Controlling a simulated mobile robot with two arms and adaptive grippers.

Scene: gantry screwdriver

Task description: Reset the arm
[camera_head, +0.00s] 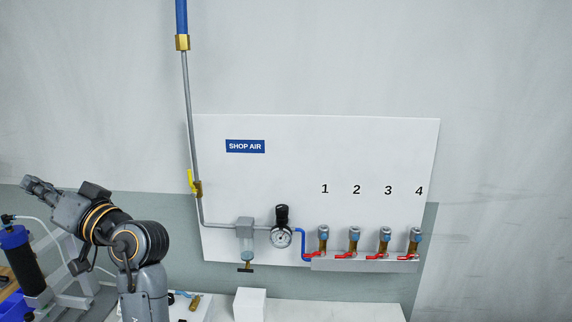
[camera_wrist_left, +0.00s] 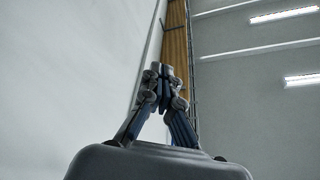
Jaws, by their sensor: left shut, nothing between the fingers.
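My left arm rises from the bottom left in the head view, bent at the elbow. Its gripper (camera_head: 30,183) points up and to the left, in front of the wall and away from the panel. In the left wrist view the gripper (camera_wrist_left: 160,70) has its fingertips together with nothing between them. Past it show a wall, a ceiling and bright lamps. My right gripper is in neither view.
A white SHOP AIR panel (camera_head: 320,150) hangs on the wall, with a gauge (camera_head: 281,238), a yellow-handled valve (camera_head: 191,182) and several red-handled outlets (camera_head: 322,240). A white box (camera_head: 250,304) stands on the counter (camera_head: 340,311) below. A dark cylinder with a blue cap (camera_head: 17,240) stands left of my arm.

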